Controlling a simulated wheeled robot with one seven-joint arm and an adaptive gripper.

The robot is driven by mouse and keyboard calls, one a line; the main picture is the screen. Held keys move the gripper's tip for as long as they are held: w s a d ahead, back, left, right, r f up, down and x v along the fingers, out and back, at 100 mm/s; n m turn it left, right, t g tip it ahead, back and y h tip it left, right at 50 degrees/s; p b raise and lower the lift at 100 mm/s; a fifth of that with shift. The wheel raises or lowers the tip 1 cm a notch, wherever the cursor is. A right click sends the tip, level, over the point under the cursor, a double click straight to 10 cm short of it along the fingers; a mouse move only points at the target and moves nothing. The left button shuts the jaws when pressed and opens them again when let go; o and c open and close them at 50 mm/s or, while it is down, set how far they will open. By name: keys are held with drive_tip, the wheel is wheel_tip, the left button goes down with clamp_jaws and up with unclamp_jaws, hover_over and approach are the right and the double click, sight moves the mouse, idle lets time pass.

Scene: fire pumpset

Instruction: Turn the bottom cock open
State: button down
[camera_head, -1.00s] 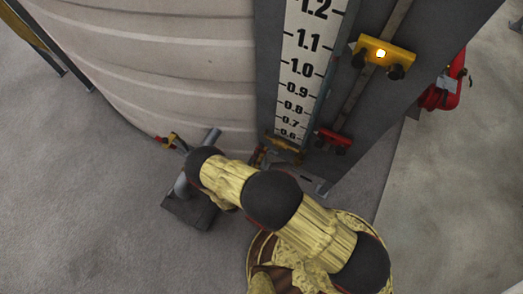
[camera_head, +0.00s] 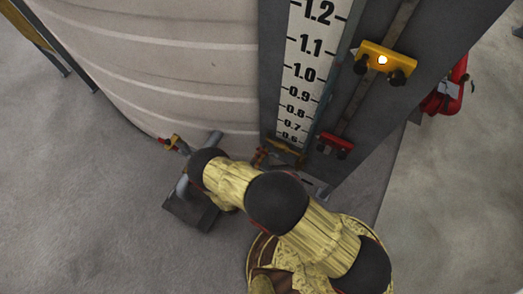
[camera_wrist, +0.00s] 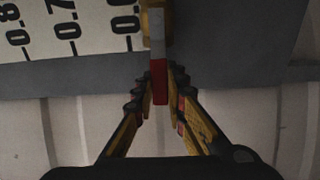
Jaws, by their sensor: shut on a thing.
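The bottom cock's handle (camera_wrist: 159,70), a flat bar with a grey upper part and a red end, shows in the wrist view. It hangs below a brass body (camera_wrist: 151,6) at the low end of the level scale. My gripper (camera_wrist: 160,88) has its two fingers closed on the red end from both sides. In the head view a brass fitting (camera_head: 285,149) sits at the foot of the scale, and my arm hides most of the gripper beside it.
The numbered scale (camera_head: 311,70) runs up a grey panel beside the pale ribbed tank (camera_head: 170,60). A yellow block with a lit lamp (camera_head: 383,60) and a red block (camera_head: 335,143) sit right of the scale. A grey pipe fitting (camera_head: 190,203) stands left of my arm.

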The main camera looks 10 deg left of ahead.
drive_tip(key=c, duration=1.8)
unclamp_jaws()
drive_tip(key=shift+o, duration=0.2)
drive_tip(key=shift+s, duration=0.15)
drive_tip(key=v, duration=1.1)
drive_tip(key=shift+s+a, duration=0.15)
drive_tip(key=shift+s, duration=0.25)
